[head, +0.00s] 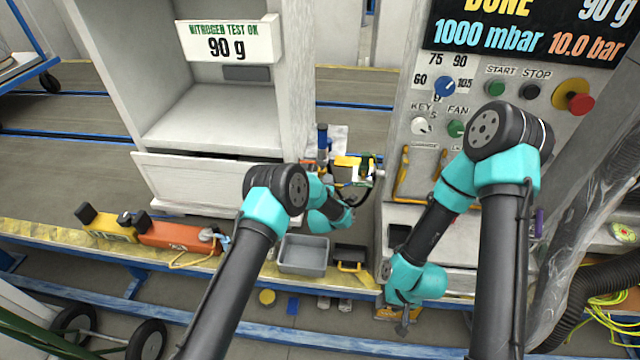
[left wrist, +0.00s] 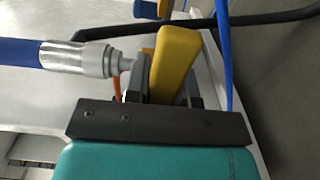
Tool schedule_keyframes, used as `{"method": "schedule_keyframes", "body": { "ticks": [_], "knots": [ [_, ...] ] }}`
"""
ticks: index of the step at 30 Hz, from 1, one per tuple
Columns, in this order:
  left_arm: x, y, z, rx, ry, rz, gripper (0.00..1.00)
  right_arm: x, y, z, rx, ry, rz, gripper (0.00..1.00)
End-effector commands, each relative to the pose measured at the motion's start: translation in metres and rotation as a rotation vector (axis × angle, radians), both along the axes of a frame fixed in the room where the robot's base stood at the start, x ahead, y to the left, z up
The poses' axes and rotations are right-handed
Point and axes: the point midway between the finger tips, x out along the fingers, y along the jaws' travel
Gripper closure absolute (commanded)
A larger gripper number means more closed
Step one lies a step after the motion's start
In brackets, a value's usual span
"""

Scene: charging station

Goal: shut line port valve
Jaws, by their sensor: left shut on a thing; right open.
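The line port valve shows as a yellow lever handle (left wrist: 173,65) in the left wrist view. It stands between the two dark fingers of my left gripper (left wrist: 165,78), which is shut on it. Beside it, to the left, is a grey and silver fitting (left wrist: 98,60) on a blue hose (left wrist: 30,52). In the head view my left wrist hides most of the valve area, and the lever cannot be made out clearly. My right gripper (head: 404,322) hangs low at the front edge of the bench, open, far from the valve.
A grey bin (head: 304,256) and a small black tray (head: 350,255) sit on the ledge in front. An orange device (head: 180,237) and a yellow one (head: 108,226) lie to the left. The control panel (head: 480,110) stands behind my right arm. Dark hoses cross near the valve.

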Motion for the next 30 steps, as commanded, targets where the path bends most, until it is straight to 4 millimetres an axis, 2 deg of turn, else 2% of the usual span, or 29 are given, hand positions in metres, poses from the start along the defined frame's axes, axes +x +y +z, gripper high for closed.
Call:
{"method": "schedule_keyframes", "body": {
  "ticks": [4,15,16,18,23,30],
  "knots": [
    [-0.0008,-0.0060,0.0005,-0.024,0.005,-0.007,1.00,0.0000,-0.0001,0.0000,0.000,0.000,0.000,0.57],
    [-0.0008,-0.0067,0.0009,-0.030,0.006,-0.007,1.00,0.0000,-0.0001,0.0000,0.000,0.000,0.000,0.57],
    [-0.0008,-0.0067,0.0009,-0.029,0.006,-0.007,0.74,0.0000,-0.0001,0.0000,0.000,0.000,0.000,0.57],
    [-0.0008,-0.0067,0.0009,-0.029,0.006,-0.007,0.68,0.0000,-0.0001,0.0000,0.000,0.000,0.000,0.57],
    [-0.0008,-0.0068,0.0008,-0.027,0.006,-0.008,0.52,0.0000,-0.0001,0.0000,0.000,0.000,0.000,0.57],
    [-0.0010,-0.0068,0.0006,-0.026,0.005,-0.008,0.51,0.0000,-0.0001,0.0000,0.000,0.000,0.000,0.57]
  ]
}}
